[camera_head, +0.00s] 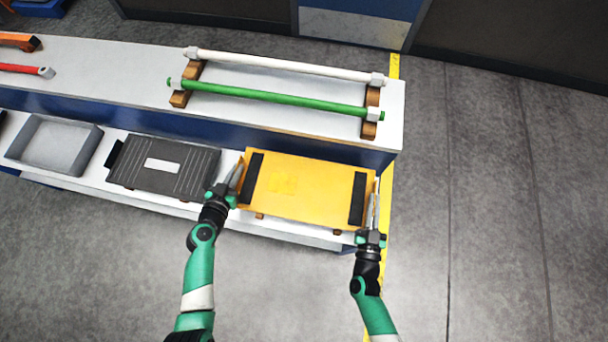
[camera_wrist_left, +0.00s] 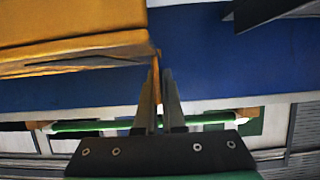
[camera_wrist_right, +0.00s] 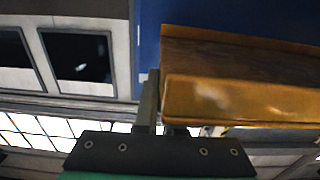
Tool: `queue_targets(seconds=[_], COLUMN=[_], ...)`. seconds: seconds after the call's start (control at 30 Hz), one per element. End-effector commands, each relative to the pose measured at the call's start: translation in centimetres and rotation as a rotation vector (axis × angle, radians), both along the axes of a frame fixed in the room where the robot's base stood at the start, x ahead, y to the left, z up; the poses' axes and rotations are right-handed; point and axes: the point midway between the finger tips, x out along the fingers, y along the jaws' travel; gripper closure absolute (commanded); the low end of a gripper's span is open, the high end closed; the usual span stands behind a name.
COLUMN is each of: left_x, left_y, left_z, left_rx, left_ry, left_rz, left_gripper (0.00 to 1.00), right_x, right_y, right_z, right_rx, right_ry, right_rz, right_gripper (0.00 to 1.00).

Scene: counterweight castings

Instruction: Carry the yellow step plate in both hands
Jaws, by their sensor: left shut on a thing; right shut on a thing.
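The yellow step plate (camera_head: 318,190) has two black strips and a paler patch on top. It is at the right end of the lower shelf, above small wooden blocks; I cannot tell whether it touches them. My left gripper (camera_head: 238,176) is shut on its left end and my right gripper (camera_head: 374,203) on its right end. In the left wrist view the plate (camera_wrist_left: 75,45) has its edge between the fingers (camera_wrist_left: 160,78). In the right wrist view the plate (camera_wrist_right: 235,95) hides part of the fingers (camera_wrist_right: 163,88).
A dark ribbed plate (camera_head: 150,178) and a grey tray (camera_head: 88,150) sit left on the lower shelf (camera_head: 300,236). Behind, the raised shelf (camera_head: 140,75) holds a white bar (camera_head: 290,66) and a green bar (camera_head: 280,97) on wooden rests. Floor (camera_head: 480,220) to the right is clear.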

Motion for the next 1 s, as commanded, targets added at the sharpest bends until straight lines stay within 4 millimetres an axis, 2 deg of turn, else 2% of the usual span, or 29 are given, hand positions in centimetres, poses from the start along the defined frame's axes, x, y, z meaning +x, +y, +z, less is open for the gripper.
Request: queue_targets(seconds=[0.27,0.93,0.97,1.0], left_x=[0.1,0.1,0.0,0.0], left_y=[0.0,0.0,0.0,0.0], left_z=[-0.6,-5.8,-5.5,-5.4], left_rx=[0.0,0.0,0.0,0.0], left_ry=[-0.004,-0.004,-0.001,-0.001], left_rz=[0.002,0.002,0.001,0.001], left_gripper=[1.0,1.0,0.88,0.81], right_x=[0.1,0.1,0.0,0.0], right_y=[0.0,0.0,0.0,0.0], right_z=[-0.6,-5.9,-5.5,-5.4], right_rx=[0.0,0.0,0.0,0.0], right_ry=[-0.004,-0.004,0.0,0.0], right_rz=[-0.001,-0.001,0.0,0.0], right_gripper=[1.0,1.0,0.88,0.81])
